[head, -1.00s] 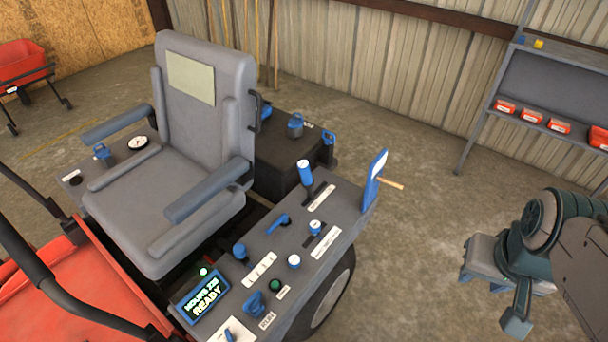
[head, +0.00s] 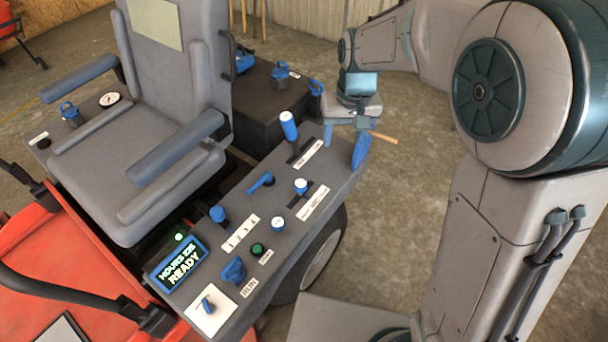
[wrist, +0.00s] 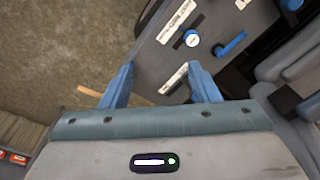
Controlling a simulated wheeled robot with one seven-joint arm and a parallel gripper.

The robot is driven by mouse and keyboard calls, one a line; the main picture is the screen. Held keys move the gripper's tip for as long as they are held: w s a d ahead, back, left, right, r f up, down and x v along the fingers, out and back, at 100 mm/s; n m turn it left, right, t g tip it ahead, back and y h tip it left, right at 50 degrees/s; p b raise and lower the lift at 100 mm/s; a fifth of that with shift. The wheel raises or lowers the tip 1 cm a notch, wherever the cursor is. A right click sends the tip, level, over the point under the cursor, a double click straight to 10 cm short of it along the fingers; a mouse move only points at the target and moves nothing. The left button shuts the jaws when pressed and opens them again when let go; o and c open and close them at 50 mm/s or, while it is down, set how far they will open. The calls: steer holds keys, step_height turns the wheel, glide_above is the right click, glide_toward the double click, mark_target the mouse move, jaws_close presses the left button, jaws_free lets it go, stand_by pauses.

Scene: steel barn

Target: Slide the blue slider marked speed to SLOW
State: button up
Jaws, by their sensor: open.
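A blue slider with a white top (head: 301,186) stands in a slot in the grey control panel (head: 300,225), beside a white label (head: 313,204) too small to read. I take it as the speed slider, but cannot confirm this. It also shows in the wrist view (wrist: 192,40), ahead of the fingers. My gripper (wrist: 160,85) is open and empty, its two blue fingers apart. In the head view my gripper (head: 343,140) is over the panel's far right end, apart from the slider. A white label (wrist: 177,78) shows between the fingers.
A tall blue lever (head: 289,125), a blue T-handle (head: 262,181), another white-topped knob (head: 277,224) and a green button (head: 257,250) crowd the panel. The seat (head: 165,85) is to the left. A wooden stick (head: 383,137) juts out near my gripper.

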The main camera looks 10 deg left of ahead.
steer(key=n+b, duration=0.2)
glide_above(300, 183)
step_height(300, 183, down, 9)
steer(key=shift+h, duration=0.3)
step_height(300, 183, down, 13)
steer(key=shift+f, duration=0.2)
jaws_close()
steer(key=w, duration=0.1)
steer(key=w+d, duration=0.1)
steer(key=w+b, duration=0.1)
steer(key=w, duration=0.1)
steer(key=shift+w+d, duration=0.1)
steer(key=shift+d, duration=0.3)
steer(key=shift+w+r, duration=0.1)
steer(key=shift+w, duration=0.1)
